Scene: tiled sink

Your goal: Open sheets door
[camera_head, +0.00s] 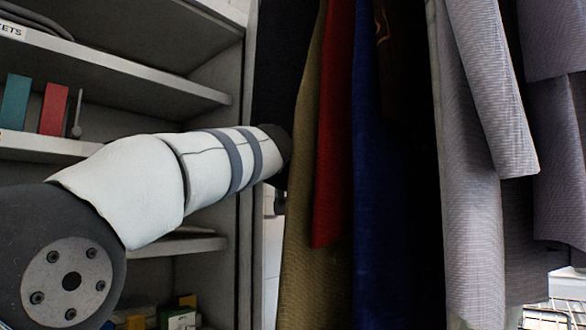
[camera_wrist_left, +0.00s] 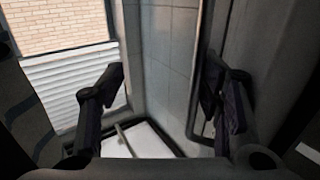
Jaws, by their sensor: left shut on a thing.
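My left arm reaches in from the left in the head view, across the shelves, and its far end goes behind the hanging clothes. My left gripper (camera_wrist_left: 165,88) shows in the left wrist view, with one dark finger on each side. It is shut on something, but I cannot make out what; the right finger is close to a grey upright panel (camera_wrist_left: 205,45). I cannot tell whether this panel is the sheets door. No part marked as the sheets door shows in the head view. My right gripper is not in view.
Open grey shelves (camera_head: 150,72) stand at the left, with a label ending in "ETS" (camera_head: 12,30) and teal and red items. Hanging clothes (camera_head: 370,170) fill the middle and right. The wrist view shows a brick wall (camera_wrist_left: 70,28) and a tiled wall (camera_wrist_left: 165,60).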

